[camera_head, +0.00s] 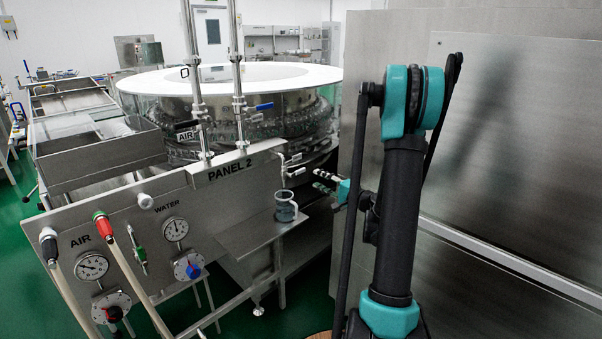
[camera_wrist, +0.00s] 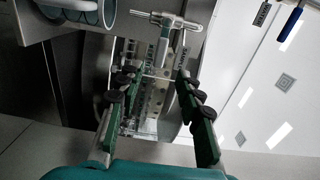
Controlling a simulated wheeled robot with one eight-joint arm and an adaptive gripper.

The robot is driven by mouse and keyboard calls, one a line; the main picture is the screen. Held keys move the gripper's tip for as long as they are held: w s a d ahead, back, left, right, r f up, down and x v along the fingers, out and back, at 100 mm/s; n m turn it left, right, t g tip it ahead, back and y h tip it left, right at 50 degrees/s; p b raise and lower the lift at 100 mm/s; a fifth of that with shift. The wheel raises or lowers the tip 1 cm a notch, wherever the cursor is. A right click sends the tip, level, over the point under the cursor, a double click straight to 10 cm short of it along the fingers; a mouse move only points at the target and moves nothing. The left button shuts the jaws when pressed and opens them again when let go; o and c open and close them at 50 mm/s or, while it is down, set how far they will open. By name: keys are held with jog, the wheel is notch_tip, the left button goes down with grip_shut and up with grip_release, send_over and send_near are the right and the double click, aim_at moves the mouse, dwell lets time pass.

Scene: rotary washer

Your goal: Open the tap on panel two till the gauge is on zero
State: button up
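Panel two (camera_head: 150,190) is a sloping metal plate marked "PANEL 2". It carries an air gauge (camera_head: 92,266) and a water gauge (camera_head: 175,229); their needle readings are too small to tell. A small metal tap (camera_head: 292,163) stands out from the panel's right end, above a shelf. A tap with a cross handle shows in the wrist view (camera_wrist: 165,24), just beyond my fingertips. My gripper (camera_head: 319,180) is to the right of the tap, apart from it. Its fingers are spread and empty in the wrist view (camera_wrist: 154,78).
A clear mug (camera_head: 286,208) stands on the shelf (camera_head: 250,238) below the tap. The round washer (camera_head: 240,120) is behind. A large metal wall (camera_head: 510,150) stands close right of my arm.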

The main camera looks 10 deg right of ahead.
aim_at(302, 171)
jog(key=x, duration=1)
jog(key=shift+w, duration=0.1)
jog(key=shift+c, duration=0.5)
grip_shut()
